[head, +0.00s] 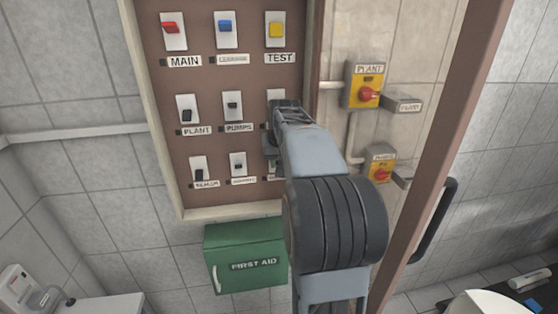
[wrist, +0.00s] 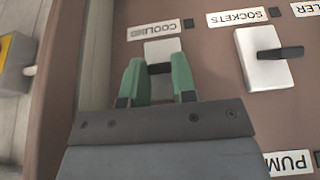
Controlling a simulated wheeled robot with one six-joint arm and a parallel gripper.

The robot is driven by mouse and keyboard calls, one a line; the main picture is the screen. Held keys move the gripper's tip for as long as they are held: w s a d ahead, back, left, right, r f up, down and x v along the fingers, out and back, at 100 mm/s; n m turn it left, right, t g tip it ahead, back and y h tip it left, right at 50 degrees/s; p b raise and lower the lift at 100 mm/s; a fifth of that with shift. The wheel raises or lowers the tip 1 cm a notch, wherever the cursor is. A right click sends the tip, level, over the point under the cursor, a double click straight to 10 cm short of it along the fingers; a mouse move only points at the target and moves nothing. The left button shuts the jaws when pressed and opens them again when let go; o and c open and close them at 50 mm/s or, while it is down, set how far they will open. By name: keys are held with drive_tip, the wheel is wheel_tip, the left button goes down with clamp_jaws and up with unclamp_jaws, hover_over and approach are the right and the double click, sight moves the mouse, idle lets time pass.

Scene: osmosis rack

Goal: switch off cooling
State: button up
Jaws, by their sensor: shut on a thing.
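The cooling switch shows in the wrist view as a white plate (wrist: 163,48) with a dark lever (wrist: 160,68), beside the COOLING label (wrist: 155,29). The wrist picture is upside down. My gripper (wrist: 159,72) has its green fingers on either side of the lever, shut on it. In the head view my gripper (head: 271,155) is at the lower right of the brown panel (head: 213,75), and my arm hides most of the cooling switch there. The lever's exact tilt is hard to tell.
The sockets switch (wrist: 265,57) is beside it. The pumps switch (head: 233,104) and plant switch (head: 187,110) are farther left. Red rotary switches on yellow boxes (head: 365,84) are on the right wall. A brown post (head: 447,150) stands right of my arm. A green first aid box (head: 245,255) hangs below.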

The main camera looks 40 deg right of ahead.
drive_tip(key=f+t+h+b, duration=0.1)
drive_tip(key=t+b, duration=0.2)
drive_tip(key=b, duration=0.6)
drive_tip(key=f+t+h+b, duration=0.1)
drive_tip(key=t+h+b, duration=0.1)
drive_tip(key=b, duration=0.7)
drive_tip(key=s+f+t+h+b, duration=0.1)
drive_tip(key=t+b, duration=0.3)
drive_tip(key=b, duration=0.5)
drive_tip(key=shift+a+f+b, duration=0.2)
drive_tip(key=shift+f+b, duration=0.15)
drive_tip(key=shift+f, duration=0.25)
drive_tip(key=shift+w+r, duration=0.1)
drive_tip(key=o, duration=0.9)
drive_tip(key=b+v, duration=0.1)
drive_tip(key=v, duration=1.3)
drive_tip(key=shift+f, duration=0.2)
drive_tip(key=shift+w+a, duration=0.1)
